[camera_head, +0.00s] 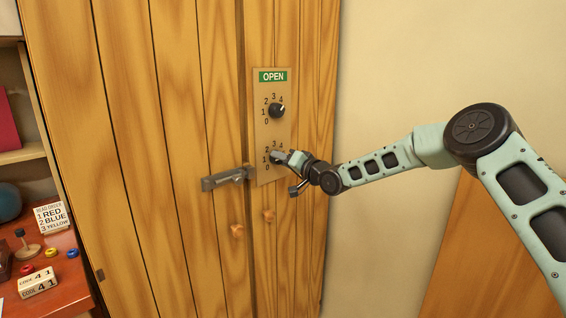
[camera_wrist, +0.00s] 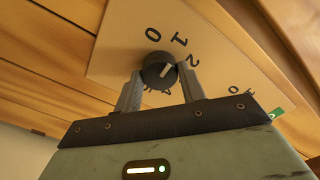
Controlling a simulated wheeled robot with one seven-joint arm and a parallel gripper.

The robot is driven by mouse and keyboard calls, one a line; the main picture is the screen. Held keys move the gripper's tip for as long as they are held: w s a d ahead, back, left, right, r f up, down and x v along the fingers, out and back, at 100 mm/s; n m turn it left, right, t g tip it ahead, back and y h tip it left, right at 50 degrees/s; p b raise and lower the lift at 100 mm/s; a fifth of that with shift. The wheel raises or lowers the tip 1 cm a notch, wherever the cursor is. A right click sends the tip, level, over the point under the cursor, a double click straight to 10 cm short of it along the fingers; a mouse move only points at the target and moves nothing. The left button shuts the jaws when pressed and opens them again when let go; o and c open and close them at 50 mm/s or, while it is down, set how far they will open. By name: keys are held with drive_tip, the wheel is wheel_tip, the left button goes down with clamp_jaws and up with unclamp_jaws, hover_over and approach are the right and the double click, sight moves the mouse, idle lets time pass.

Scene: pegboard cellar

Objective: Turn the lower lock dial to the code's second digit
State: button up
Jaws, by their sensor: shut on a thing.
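The lower lock dial (camera_wrist: 155,66) is a dark round knob on the tan plate (camera_head: 264,135) on the wooden door. My gripper (camera_head: 283,156) is shut on this knob, one finger on each side; the fingers also show in the wrist view (camera_wrist: 161,84). In the head view the gripper hides most of the lower dial. The upper dial (camera_head: 277,110) points toward its 4. The sign (camera_head: 273,76) above it reads OPEN on green. A code block (camera_head: 38,282) shows 4 1.
A latch bar (camera_head: 226,178) sits left of the lower dial, and two wooden knobs (camera_head: 237,231) are below. A red table (camera_head: 75,295) at the left holds rings, a peg stand and a "read order" card (camera_head: 51,217). Bare wall lies right of the door.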

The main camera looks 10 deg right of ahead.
idle(0.4)
drive_tip(key=o, duration=1)
drive_tip(key=b+v, duration=0.3)
drive_tip(key=v, duration=1.4)
drive_tip(key=shift+s+d+b, duration=0.1)
drive_tip(key=shift+s+b, duration=0.1)
drive_tip(key=shift+b, duration=0.15)
